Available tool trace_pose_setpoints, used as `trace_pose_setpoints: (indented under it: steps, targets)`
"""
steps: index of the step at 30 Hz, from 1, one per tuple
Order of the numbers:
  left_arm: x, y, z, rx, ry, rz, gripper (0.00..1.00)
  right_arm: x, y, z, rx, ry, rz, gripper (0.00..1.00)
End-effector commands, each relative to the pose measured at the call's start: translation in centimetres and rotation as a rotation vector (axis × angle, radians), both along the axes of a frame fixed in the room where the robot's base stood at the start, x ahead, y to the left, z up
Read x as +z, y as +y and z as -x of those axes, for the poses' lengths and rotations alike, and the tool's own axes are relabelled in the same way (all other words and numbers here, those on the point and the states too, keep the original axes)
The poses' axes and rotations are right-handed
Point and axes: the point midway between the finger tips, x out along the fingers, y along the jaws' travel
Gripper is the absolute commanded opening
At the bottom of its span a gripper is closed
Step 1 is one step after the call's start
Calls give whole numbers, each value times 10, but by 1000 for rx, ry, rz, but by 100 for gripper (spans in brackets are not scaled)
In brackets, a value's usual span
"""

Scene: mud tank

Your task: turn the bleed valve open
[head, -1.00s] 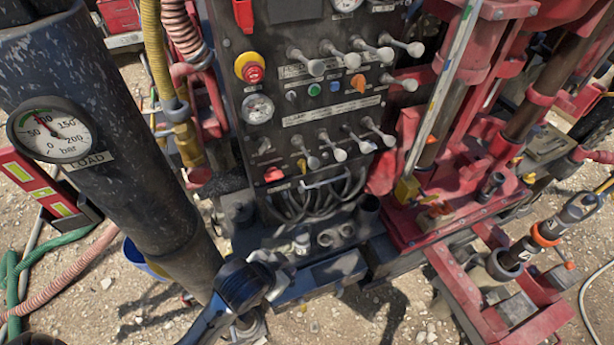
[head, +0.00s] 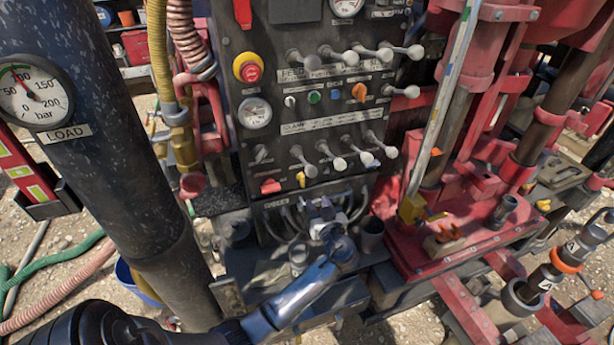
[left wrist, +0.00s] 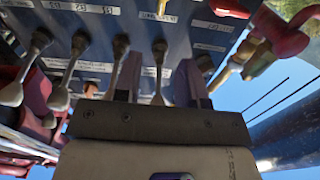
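No valve is legibly labelled as the bleed valve, so I cannot tell which one it is. Low on the black control panel (head: 275,140) are a red handle (head: 270,186) and a small yellow lever (head: 300,179). A brass fitting with a red knob (head: 192,184) is left of the panel. My left gripper (head: 325,208) is in front of the panel's lower edge, below the lower lever row. My right gripper is not in view.
A dark column with a load gauge (head: 35,92) stands left of the panel. Grey levers (head: 338,160) stick out above my left gripper. Black cables loop behind it. Red rig frames (head: 450,220) fill the right. Hoses (head: 45,280) lie on gravel at left.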

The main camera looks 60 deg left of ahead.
Motion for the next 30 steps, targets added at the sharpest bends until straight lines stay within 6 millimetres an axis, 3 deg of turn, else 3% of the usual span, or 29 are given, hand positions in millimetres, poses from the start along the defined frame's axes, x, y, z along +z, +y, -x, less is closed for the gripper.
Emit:
trace_pose_setpoints:
  steps: [5,21,30]
  targets:
    - [2,10,-2,0,-39,8,37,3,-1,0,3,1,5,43]
    - [2,101,-23,1,-38,10,37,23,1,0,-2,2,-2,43]
    - [1,129,-30,0,-38,11,37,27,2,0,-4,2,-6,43]
